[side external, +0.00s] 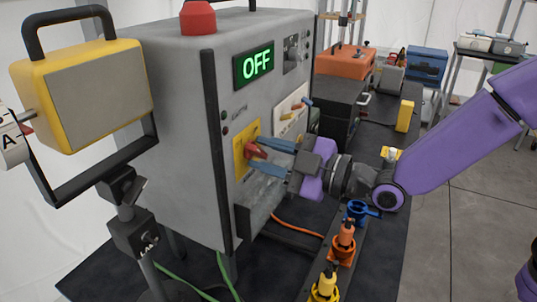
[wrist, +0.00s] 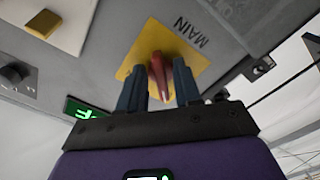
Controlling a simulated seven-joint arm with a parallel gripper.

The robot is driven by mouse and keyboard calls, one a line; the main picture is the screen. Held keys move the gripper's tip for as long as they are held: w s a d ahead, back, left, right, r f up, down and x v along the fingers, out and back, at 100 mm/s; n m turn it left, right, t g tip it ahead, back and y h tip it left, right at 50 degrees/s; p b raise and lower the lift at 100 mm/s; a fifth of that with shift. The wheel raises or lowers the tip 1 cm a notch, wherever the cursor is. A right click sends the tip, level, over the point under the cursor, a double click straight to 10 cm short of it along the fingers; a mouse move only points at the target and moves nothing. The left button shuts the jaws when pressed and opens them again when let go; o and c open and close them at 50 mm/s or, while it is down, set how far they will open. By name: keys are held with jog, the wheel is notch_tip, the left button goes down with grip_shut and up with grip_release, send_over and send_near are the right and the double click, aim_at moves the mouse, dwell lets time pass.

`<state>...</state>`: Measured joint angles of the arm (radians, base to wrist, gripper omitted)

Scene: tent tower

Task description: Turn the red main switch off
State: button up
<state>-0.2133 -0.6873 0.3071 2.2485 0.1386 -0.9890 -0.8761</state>
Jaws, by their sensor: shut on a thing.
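The red main switch (side external: 258,150) sits on a yellow plate (side external: 240,160) on the front of the grey cabinet. My gripper (side external: 270,155) has its blue fingers on either side of the switch handle and is shut on it. In the wrist view the red handle (wrist: 160,75) lies between the two fingers (wrist: 158,85), with the yellow plate (wrist: 140,45) behind it and the label MAIN beside it. The green display (side external: 254,64) on the cabinet reads OFF. The handle's exact angle is hard to tell, as the fingers partly cover it.
A red button (side external: 198,17) tops the grey cabinet (side external: 180,120). A pale panel with a small lever (side external: 293,110) is right of the switch. Orange, blue and yellow connectors (side external: 342,243) stand in front below my arm. A yellow-framed lamp (side external: 95,95) stands at left.

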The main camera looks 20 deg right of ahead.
jog(key=o, duration=0.7)
jog(key=shift+c, duration=0.2)
jog(key=v, duration=1.7)
dwell(0.6)
jog(key=shift+s+d+r, duration=0.1)
jog(key=shift+s+d, duration=0.05)
